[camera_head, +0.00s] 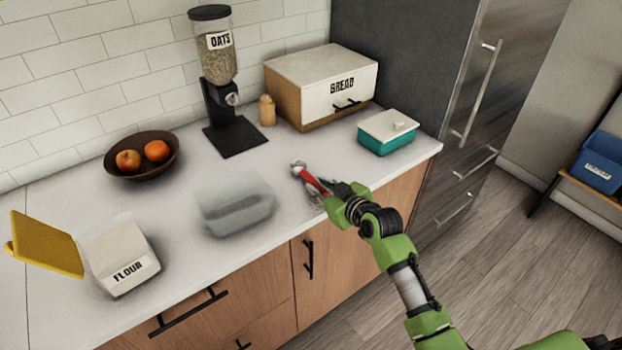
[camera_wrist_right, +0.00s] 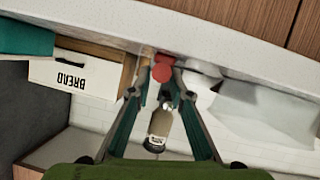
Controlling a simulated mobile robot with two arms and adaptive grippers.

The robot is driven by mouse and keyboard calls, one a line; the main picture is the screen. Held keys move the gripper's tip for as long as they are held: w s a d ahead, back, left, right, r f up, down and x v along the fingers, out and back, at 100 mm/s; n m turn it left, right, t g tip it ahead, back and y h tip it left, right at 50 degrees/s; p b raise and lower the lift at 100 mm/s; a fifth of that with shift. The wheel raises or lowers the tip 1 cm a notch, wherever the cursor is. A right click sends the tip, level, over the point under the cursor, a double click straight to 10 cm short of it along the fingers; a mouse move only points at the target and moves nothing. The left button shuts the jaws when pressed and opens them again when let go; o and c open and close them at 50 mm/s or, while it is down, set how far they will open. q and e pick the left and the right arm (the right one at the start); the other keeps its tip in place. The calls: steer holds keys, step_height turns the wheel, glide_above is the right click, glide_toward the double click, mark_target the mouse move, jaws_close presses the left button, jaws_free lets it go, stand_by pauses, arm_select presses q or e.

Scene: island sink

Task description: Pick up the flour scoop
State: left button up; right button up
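The flour scoop (camera_head: 312,179) has a red handle and a small silvery end, and lies near the front of the white counter. My right gripper (camera_head: 324,192) is low over the counter at the handle's near end, partly hiding it. In the right wrist view my right gripper (camera_wrist_right: 162,82) has its two fingers apart, with the red handle (camera_wrist_right: 163,66) between or just beyond the tips. I see a small gap beside the handle, so it looks open. My left gripper is not in view.
A clear bin (camera_head: 235,205) stands left of the scoop. A teal butter dish (camera_head: 386,135), bread box (camera_head: 320,82), oats dispenser (camera_head: 218,85) and fruit bowl (camera_head: 142,168) stand behind.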

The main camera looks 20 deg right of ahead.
mark_target(309, 179)
steer(key=shift+x, duration=1.5)
jaws_close()
steer(key=shift+r, duration=0.15)
